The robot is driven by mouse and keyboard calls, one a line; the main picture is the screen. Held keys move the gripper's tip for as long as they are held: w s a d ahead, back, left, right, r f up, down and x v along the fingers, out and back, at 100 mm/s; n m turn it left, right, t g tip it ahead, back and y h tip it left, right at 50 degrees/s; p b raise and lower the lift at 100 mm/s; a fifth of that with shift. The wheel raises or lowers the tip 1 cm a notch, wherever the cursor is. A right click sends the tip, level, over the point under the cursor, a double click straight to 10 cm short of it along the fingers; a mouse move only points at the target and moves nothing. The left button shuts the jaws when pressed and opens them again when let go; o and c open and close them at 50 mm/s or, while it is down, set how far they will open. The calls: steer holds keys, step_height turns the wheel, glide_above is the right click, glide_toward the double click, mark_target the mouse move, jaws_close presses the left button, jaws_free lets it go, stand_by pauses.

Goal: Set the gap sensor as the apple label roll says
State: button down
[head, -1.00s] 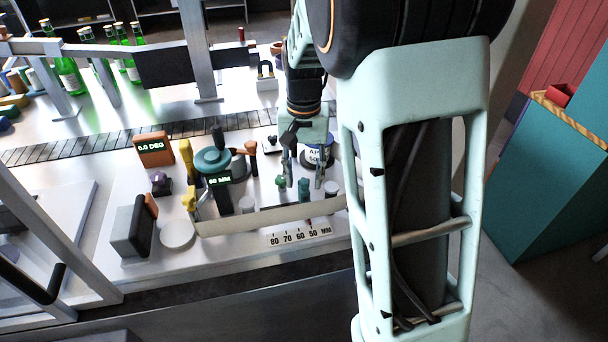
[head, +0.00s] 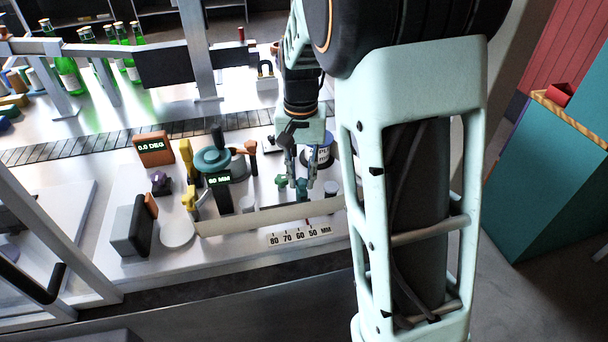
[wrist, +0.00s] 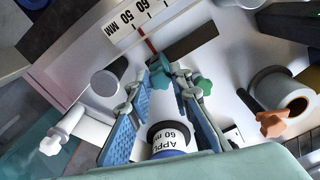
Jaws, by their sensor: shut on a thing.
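The apple label roll (head: 322,155) stands behind my gripper; in the wrist view its white label (wrist: 170,142) reads "APPL…" and "60 mm". The gap sensor's scale (head: 299,234) runs 80, 70, 60, 50 MM along the front. Its red pointer (wrist: 147,43) stands between 60 and 50, nearer 50. My gripper (head: 302,182) is lowered at the sensor, with its fingertips (wrist: 168,75) shut on a teal knob (wrist: 160,80). A second, star-shaped teal knob (wrist: 203,86) sits beside the fingers and is not held.
A post with a small MM display (head: 220,180) and a teal wheel (head: 212,160) stand to the left. An orange DEG display (head: 153,148) stands farther left. A long pale rail (head: 270,217) runs in front. An orange knob (wrist: 272,124) is beside my gripper.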

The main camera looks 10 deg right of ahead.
steer(key=shift+a, duration=1.25)
steer(key=c, duration=1.7)
jaws_free()
steer(key=shift+c, duration=0.2)
step_height(320, 180, up, 12)
